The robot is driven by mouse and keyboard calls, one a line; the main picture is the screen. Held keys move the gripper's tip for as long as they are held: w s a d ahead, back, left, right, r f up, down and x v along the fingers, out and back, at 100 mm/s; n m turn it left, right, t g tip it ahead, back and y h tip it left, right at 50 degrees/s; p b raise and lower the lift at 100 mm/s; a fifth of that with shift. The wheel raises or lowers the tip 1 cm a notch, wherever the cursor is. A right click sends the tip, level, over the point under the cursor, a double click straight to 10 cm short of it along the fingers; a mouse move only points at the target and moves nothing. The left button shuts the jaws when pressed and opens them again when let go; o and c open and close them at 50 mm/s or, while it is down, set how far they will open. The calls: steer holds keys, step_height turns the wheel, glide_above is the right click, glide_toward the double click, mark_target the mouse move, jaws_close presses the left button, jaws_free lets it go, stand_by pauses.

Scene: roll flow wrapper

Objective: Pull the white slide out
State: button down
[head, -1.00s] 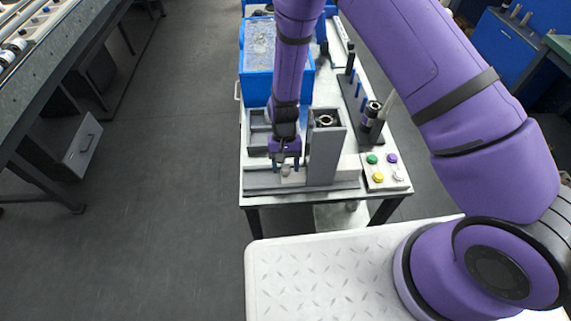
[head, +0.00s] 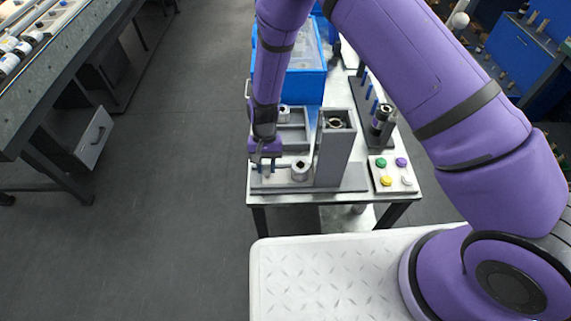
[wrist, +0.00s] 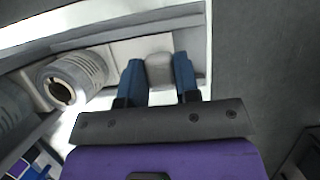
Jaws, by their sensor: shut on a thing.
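My gripper (head: 267,169) is at the left end of the grey base, to the left of the grey tower (head: 335,148). In the wrist view its two blue fingers (wrist: 158,80) are closed on a pale knob (wrist: 159,68) at the end of the white slide (wrist: 128,49). The slide lies along the grey base channel, its far part hidden. A grey ribbed ring-shaped part (wrist: 72,82) stands beside the knob, apparently on the slide. It shows in the head view (head: 300,170) between gripper and tower, open end up.
A grey divided tray (head: 294,133) behind the base holds another ring part (head: 284,113). A blue bin (head: 300,82) stands farther back. A button panel (head: 394,174) is right of the tower, with a peg rack (head: 380,125) behind. Floor left of the table is clear.

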steer(key=shift+a, duration=1.05)
steer(key=c, duration=0.8)
jaws_free()
steer(key=shift+a, duration=0.1)
steer(key=shift+c, duration=0.2)
steer(key=shift+w+r, duration=0.1)
steer(key=shift+r, duration=0.05)
steer(key=v, duration=1)
steer(key=shift+r, duration=0.3)
steer(key=shift+w, duration=0.1)
